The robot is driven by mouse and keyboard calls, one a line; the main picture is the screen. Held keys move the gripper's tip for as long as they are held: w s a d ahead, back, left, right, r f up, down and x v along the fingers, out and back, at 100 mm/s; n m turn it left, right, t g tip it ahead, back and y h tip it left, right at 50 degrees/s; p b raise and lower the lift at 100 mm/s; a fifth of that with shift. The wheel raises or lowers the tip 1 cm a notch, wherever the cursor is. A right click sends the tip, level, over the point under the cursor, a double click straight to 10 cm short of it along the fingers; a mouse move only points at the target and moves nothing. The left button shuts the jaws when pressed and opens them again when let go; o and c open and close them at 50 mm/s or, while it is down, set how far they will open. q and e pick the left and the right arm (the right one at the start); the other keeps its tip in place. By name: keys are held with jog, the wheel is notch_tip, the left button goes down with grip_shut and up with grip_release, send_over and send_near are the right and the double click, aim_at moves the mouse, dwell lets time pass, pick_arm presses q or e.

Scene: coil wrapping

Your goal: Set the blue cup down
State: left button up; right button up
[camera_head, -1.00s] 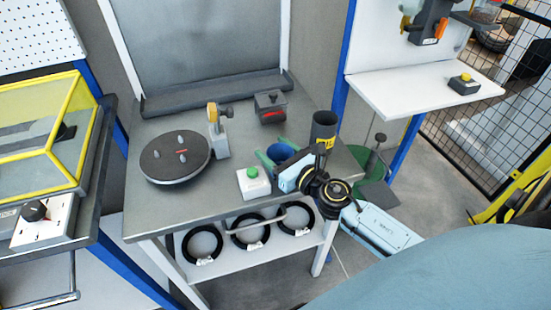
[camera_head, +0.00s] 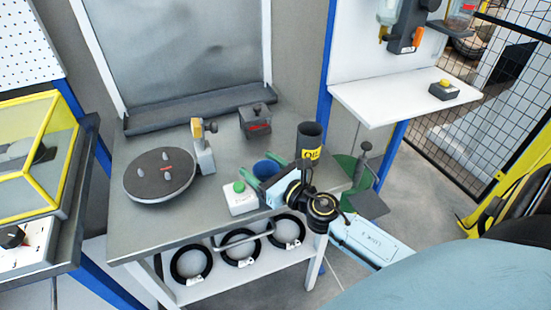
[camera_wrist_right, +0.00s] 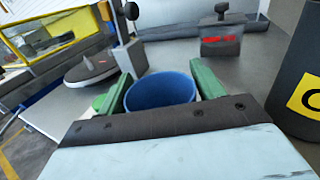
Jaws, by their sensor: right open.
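The blue cup (camera_head: 266,168) stands upright on the grey workbench (camera_head: 160,222), near its front right part. My right gripper (camera_head: 259,166) has its two green fingers apart, one on each side of the cup. In the right wrist view the cup (camera_wrist_right: 160,91) sits between the open fingers (camera_wrist_right: 160,75), with a visible gap at the right finger. Its lower part is hidden behind the gripper body. My left gripper is not in view.
A dark container with a yellow label (camera_head: 308,147) stands close right of the gripper. A white box with a green button (camera_head: 240,198) is close left. A round turntable (camera_head: 160,176) and a red-marked dark block (camera_head: 255,122) stand farther off.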

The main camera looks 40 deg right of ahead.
jog(key=s, duration=0.2)
jog(key=s+b, duration=0.1)
jog(key=s, duration=0.1)
jog(key=s+d, duration=0.1)
jog(key=shift+s+f+b, duration=0.15)
jog(key=shift+s+b, duration=0.25)
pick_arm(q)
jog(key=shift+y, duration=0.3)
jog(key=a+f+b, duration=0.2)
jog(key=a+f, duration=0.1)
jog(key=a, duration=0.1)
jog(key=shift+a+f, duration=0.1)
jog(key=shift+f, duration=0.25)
pick_arm(e)
jog(key=s, duration=0.6)
jog(key=shift+d+r, duration=0.2)
jog(key=shift+d, duration=0.25)
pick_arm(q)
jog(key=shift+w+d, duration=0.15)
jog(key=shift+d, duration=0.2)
